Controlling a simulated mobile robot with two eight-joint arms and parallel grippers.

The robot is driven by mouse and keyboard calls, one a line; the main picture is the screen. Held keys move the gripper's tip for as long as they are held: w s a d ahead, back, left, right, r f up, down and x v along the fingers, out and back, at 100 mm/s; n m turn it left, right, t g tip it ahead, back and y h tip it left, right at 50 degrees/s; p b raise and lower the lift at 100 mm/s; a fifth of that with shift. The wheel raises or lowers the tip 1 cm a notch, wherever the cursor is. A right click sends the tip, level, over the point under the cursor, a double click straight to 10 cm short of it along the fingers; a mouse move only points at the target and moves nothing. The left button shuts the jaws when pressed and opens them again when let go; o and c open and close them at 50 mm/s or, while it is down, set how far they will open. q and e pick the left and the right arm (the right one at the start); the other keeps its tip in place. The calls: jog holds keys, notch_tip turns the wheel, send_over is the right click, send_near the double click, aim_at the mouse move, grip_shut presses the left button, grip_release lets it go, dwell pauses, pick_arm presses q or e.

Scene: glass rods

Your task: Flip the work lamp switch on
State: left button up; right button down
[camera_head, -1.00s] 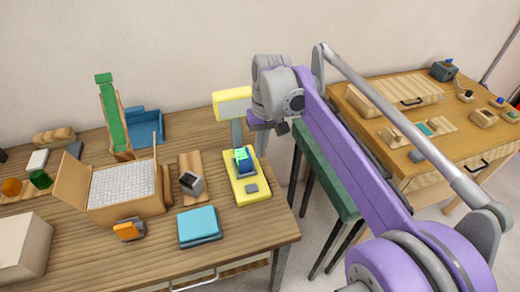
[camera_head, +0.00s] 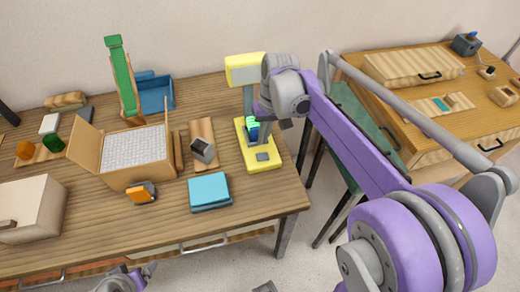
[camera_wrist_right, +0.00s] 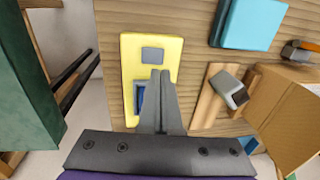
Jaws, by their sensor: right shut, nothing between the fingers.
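The work lamp has a yellow base (camera_head: 263,160), a grey post (camera_head: 248,98) and a yellow head (camera_head: 244,69) at the right end of the wooden table. Its blue switch (camera_wrist_right: 139,98) sits in a dark frame on the base, partly hidden by my fingers; bright green marks show there in the head view. My right gripper (camera_wrist_right: 160,76) is shut and empty, pointing down over the base beside the switch. I cannot tell whether it touches. A grey and purple part of my left arm shows at the bottom edge, its fingers unclear.
A grey-blue square (camera_wrist_right: 152,55) lies on the base. Left of it are a blue book-like block (camera_head: 209,190), a wooden strip with a dark-faced block (camera_head: 203,150), and an open carton (camera_head: 141,178). A green stool (camera_head: 352,135) stands right of the table.

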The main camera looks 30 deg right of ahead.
aim_at(260, 156)
jog(key=f, duration=0.4)
jog(key=a+f, duration=0.1)
jog(key=f, duration=0.1)
jog(key=shift+w, duration=0.1)
jog(key=shift+f, duration=0.1)
jog(key=shift+a+f+h, duration=0.1)
jog(key=shift+f+h, duration=0.1)
jog(key=shift+h, duration=0.1)
jog(key=shift+d, duration=0.2)
jog(key=shift+d+r, duration=0.15)
jog(key=shift+d, duration=0.2)
jog(key=shift+s+d, duration=0.2)
jog(key=shift+d, duration=0.15)
jog(key=shift+a+r, duration=0.1)
